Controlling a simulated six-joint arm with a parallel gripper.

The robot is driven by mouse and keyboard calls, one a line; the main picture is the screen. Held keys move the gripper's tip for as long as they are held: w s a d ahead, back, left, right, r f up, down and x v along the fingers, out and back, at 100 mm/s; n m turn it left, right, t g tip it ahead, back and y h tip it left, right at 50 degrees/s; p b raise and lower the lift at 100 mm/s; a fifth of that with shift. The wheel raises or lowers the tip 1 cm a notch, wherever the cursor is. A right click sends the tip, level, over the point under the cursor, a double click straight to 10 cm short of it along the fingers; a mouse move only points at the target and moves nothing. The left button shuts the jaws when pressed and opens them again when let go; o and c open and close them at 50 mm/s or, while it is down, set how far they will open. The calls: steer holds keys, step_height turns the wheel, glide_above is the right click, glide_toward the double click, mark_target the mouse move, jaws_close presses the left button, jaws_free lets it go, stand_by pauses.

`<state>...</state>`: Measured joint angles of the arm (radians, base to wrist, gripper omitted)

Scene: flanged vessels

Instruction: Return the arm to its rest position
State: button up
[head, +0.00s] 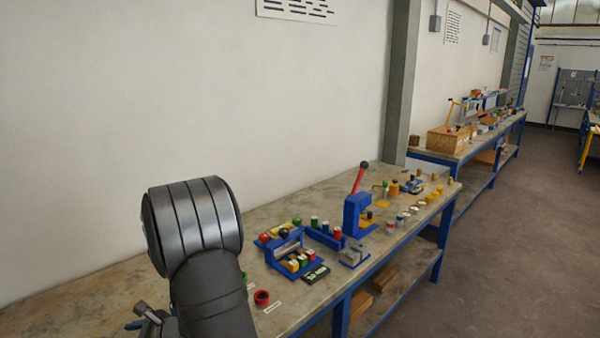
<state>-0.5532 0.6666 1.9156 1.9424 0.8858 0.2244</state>
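My arm shows in the lower left of the head view as a ribbed dark grey joint (192,225) with a dark link below it. It stands in front of the workbench (90,305) and hides part of its top. I cannot make out my gripper in this view, so its fingers and anything in them are not seen. A small grey metal piece (150,314) with a blue part shows just left of the link; I cannot tell what it is.
Several small yellow parts stand farther back. A white wall (200,90) runs behind.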

steer(key=shift+s+a+r+n+g, duration=0.2)
steer(key=shift+a+r+n+g, duration=0.15)
steer(key=shift+n, duration=0.75)
step_height(320, 180, down, 3)
steer(key=w+d+m+t, duration=0.2)
steer(key=m, duration=0.6)
steer(key=x, duration=1.3)
steer(key=shift+w+a+f, duration=0.1)
steer(key=shift+f, duration=0.05)
